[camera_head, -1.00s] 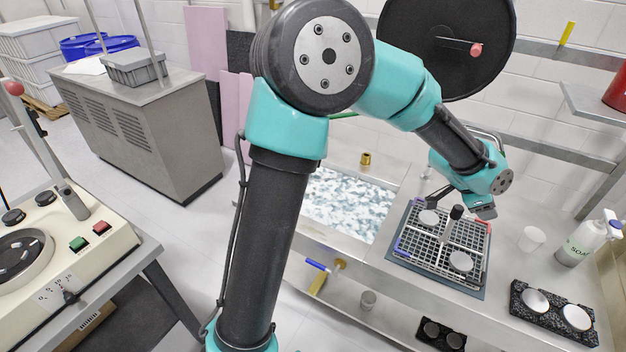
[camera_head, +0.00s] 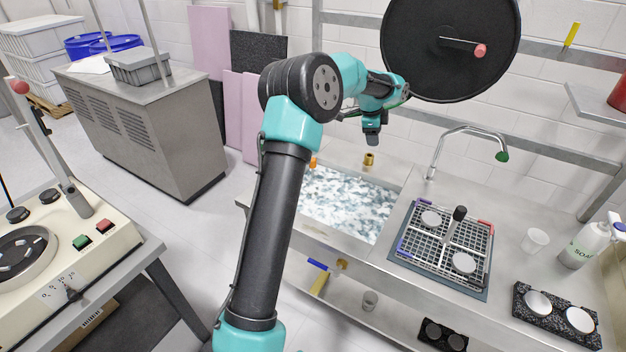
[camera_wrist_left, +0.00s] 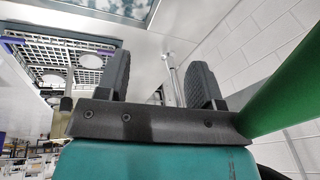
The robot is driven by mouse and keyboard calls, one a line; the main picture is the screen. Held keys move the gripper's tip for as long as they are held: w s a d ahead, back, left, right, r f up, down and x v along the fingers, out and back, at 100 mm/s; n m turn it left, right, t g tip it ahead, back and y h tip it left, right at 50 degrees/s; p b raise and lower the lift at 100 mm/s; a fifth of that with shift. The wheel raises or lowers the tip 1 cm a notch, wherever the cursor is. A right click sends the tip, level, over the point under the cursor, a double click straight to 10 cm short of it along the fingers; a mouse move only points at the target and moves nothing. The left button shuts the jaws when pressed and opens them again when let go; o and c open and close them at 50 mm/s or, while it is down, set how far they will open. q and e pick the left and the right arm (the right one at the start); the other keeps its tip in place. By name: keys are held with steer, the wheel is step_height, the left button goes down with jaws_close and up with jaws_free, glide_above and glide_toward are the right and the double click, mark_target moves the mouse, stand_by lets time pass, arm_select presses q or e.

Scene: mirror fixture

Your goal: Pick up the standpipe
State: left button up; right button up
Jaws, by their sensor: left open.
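I cannot tell surely which thing is the standpipe. A small orange piece (camera_head: 313,161) shows at the back left of the water-filled sink (camera_head: 398,182), partly hidden by my arm. A short brass fitting (camera_head: 369,159) stands on the sink's back ledge. My left gripper (camera_head: 372,141) hangs in the air near the back of the sink, just above the brass fitting in the picture. In the left wrist view its two dark fingers (camera_wrist_left: 160,78) are apart, and I see nothing held between them. My right gripper is not in view.
A curved tap (camera_head: 468,130) rises behind the counter right of the sink. A gridded rack (camera_head: 405,248) with grey discs and an upright black-handled tool (camera_head: 457,217) lies on the counter. A cup (camera_head: 535,240) and soap bottle (camera_head: 588,245) stand farther right. A large black disc (camera_head: 440,75) hangs behind.

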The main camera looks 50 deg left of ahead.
arm_select(q)
steer(key=s+a+f+g, duration=0.1)
steer(key=s+a, duration=0.3)
steer(key=a, duration=0.6)
steer(key=s+a+g, duration=0.2)
steer(key=s+a, duration=0.2)
steer(key=a, duration=0.6)
steer(key=shift+s+a+f+y, duration=0.2)
steer(key=shift+s+f+y, duration=0.15)
steer(key=shift+s+y, duration=0.05)
steer(key=shift+f, duration=0.1)
step_height(320, 180, down, 12)
steer(key=shift+r, duration=0.1)
steer(key=shift+f, duration=0.2)
steer(key=shift+w+f, duration=0.2)
steer(key=shift+f, duration=2.3)
